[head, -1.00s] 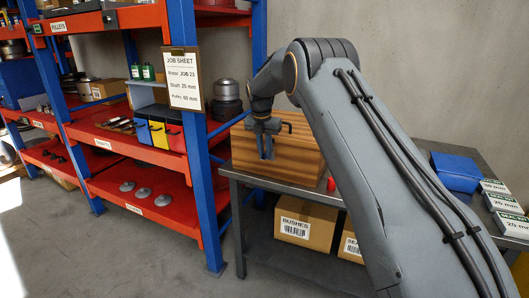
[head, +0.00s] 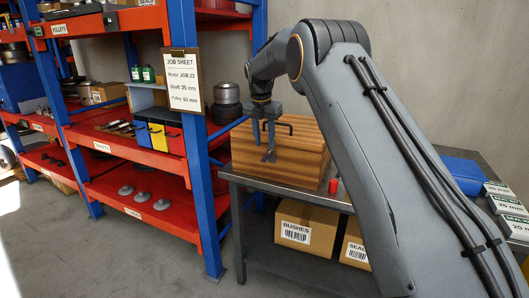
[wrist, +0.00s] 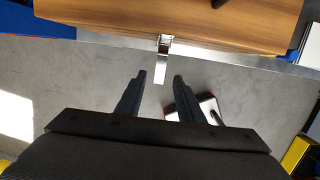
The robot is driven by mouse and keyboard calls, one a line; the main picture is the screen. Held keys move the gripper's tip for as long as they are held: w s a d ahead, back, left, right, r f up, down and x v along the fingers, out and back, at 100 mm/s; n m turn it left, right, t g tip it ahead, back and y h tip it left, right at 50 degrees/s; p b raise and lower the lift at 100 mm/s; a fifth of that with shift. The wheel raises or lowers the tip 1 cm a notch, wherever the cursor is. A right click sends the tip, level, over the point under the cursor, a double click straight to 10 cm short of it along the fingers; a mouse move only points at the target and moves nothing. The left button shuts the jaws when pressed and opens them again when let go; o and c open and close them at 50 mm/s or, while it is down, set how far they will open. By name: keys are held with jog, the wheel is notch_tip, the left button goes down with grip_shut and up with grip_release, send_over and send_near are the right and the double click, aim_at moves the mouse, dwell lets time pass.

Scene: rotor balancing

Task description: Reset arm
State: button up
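My gripper (head: 264,144) hangs in front of a wooden box (head: 303,158) on the grey metal bench, fingers pointing down. In the wrist view my gripper (wrist: 157,78) has its two dark fingers spread apart with nothing between them. The wooden box (wrist: 180,18) lies beyond the fingertips there, with a metal latch (wrist: 163,58) hanging from its near edge. The latch lies past the fingertips, and I cannot tell its exact distance from them. A dark handle (head: 277,122) shows on the box top.
A red and blue shelf rack (head: 110,136) stands left, with a job sheet (head: 184,79) on its post. A red cap-like object (head: 333,185), a blue case (head: 464,174) and labelled boxes (head: 506,205) sit on the bench. Cartons (head: 305,228) stand below. Floor at left is clear.

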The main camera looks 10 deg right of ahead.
jog(key=shift+s+a+r, duration=0.1)
jog(key=shift+s+r, duration=0.05)
jog(key=shift+r, duration=0.7)
jog(key=shift+s, duration=0.15)
jog(key=s+d+f+m, duration=0.3)
jog(key=s+m, duration=0.7)
jog(key=s, duration=0.5)
jog(key=s+d+f+m, duration=0.3)
jog(key=s+m, duration=0.7)
jog(key=s, duration=0.5)
jog(key=s+d+f+m, duration=0.4)
jog(key=s+m, duration=0.5)
jog(key=s, duration=0.6)
jog(key=shift+f+m+y, duration=0.3)
jog(key=shift+m+y, duration=0.1)
jog(key=shift+d, duration=0.1)
